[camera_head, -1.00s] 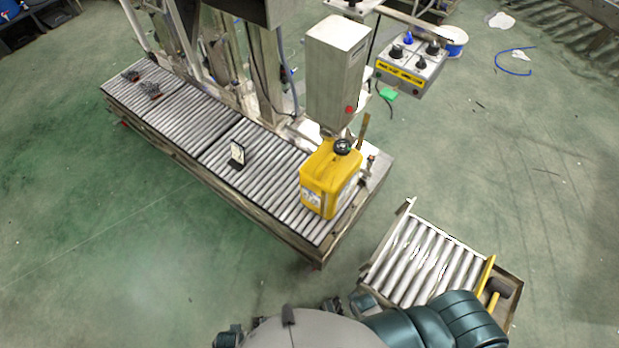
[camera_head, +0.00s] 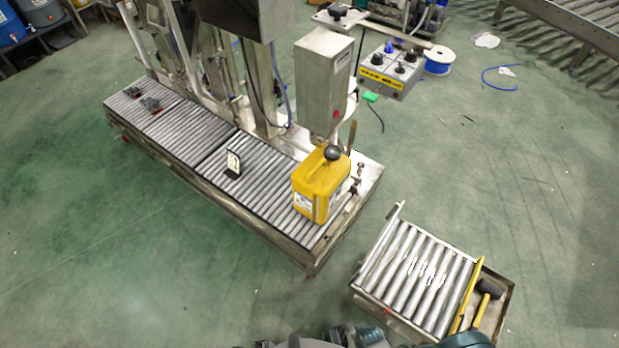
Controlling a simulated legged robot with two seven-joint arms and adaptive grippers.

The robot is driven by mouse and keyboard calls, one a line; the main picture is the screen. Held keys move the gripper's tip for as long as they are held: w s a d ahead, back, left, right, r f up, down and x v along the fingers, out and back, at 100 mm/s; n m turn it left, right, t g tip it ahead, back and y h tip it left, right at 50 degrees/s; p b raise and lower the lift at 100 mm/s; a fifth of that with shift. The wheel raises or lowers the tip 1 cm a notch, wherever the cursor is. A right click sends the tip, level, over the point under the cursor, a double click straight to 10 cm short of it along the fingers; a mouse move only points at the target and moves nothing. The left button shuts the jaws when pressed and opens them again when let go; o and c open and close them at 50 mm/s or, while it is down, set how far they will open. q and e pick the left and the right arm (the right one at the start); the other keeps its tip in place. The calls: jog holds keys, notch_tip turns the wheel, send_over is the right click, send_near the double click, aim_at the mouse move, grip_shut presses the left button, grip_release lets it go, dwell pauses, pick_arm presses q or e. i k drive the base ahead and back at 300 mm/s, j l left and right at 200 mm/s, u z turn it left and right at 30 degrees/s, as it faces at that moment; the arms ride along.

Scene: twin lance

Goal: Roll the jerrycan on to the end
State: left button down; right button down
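The yellow jerrycan (camera_head: 318,187) stands upright near the right end of the long roller conveyor (camera_head: 212,189). It has a dark cap on top and white labels on its sides. It stands beside and just below a grey metal box (camera_head: 322,80) on the filling machine. A separate short roller table (camera_head: 415,280) stands to the lower right, with a gap of floor between it and the conveyor. Dark parts of my own body show at the bottom edge. No fingers of either gripper can be made out, and nothing of mine touches the jerrycan.
A mallet (camera_head: 487,291) lies in a tray at the short table's right side. A control box (camera_head: 391,70) hangs behind.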

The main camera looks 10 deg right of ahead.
aim_at(320, 184)
jog(key=z, duration=1.3)
jog(key=i+j, duration=0.1)
jog(key=j, duration=0.5)
jog(key=i+j, duration=0.1)
jog(key=j, duration=0.45)
jog(key=i+j, duration=0.1)
jog(key=j, duration=0.5)
jog(key=i+j, duration=0.1)
jog(key=j, duration=0.5)
jog(key=i+j, duration=0.1)
jog(key=j, duration=0.5)
